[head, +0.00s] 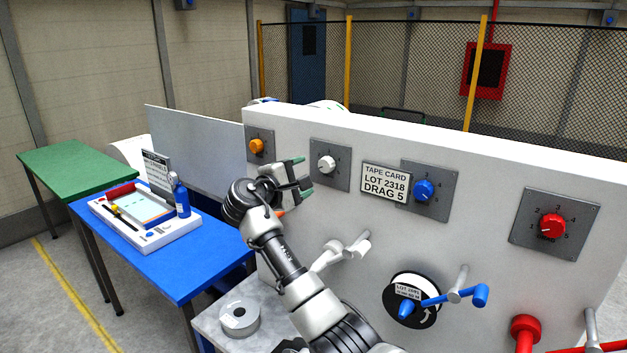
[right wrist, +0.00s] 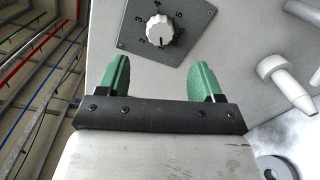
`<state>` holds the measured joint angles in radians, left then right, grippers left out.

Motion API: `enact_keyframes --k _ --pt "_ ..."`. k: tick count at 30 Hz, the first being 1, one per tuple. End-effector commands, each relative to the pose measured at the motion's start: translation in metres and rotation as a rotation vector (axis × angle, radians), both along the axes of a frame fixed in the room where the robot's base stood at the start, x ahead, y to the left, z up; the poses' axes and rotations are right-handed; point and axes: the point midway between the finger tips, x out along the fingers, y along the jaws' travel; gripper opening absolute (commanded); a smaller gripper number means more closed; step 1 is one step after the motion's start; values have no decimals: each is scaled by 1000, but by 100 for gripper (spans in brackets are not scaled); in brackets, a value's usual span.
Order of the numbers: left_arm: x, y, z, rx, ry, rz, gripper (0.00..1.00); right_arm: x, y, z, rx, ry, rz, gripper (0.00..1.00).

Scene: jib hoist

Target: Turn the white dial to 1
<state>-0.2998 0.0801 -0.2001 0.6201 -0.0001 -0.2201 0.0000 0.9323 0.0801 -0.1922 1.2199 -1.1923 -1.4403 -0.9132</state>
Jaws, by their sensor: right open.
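The white dial (head: 326,163) sits on a grey square plate on the white panel, between the orange dial and the tape card. My right gripper (head: 304,179) is open and empty, just left of and below the white dial in the head view. In the right wrist view its green fingers (right wrist: 160,80) stand apart, with the dial beyond them and not between them. My left gripper is not in view.
The panel also carries an orange dial (head: 256,146), a blue dial (head: 424,190), a red dial (head: 552,225) and a tape card (head: 386,183). Below are a white handle (head: 345,250) and a reel with a blue crank (head: 450,296). A blue table (head: 180,268) stands left.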

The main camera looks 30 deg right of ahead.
Motion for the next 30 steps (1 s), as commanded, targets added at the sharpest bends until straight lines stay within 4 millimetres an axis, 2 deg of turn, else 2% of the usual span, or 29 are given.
enact_keyframes --k 1,7,24,26,27,29,30 --pt "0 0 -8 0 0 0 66 -3 9 -4 1 -2 2 66" --pt "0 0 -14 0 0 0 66 -10 27 0 0 0 1 66" --pt "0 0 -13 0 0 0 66 -11 28 0 3 1 1 66" --pt "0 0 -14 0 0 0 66 -12 29 -9 19 0 9 66" --pt "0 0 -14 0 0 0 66 -15 29 -20 40 -2 18 66" --pt "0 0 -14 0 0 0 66 -21 30 -46 93 -9 38 66" --pt "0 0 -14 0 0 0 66 -27 32 -68 141 -16 56 66"
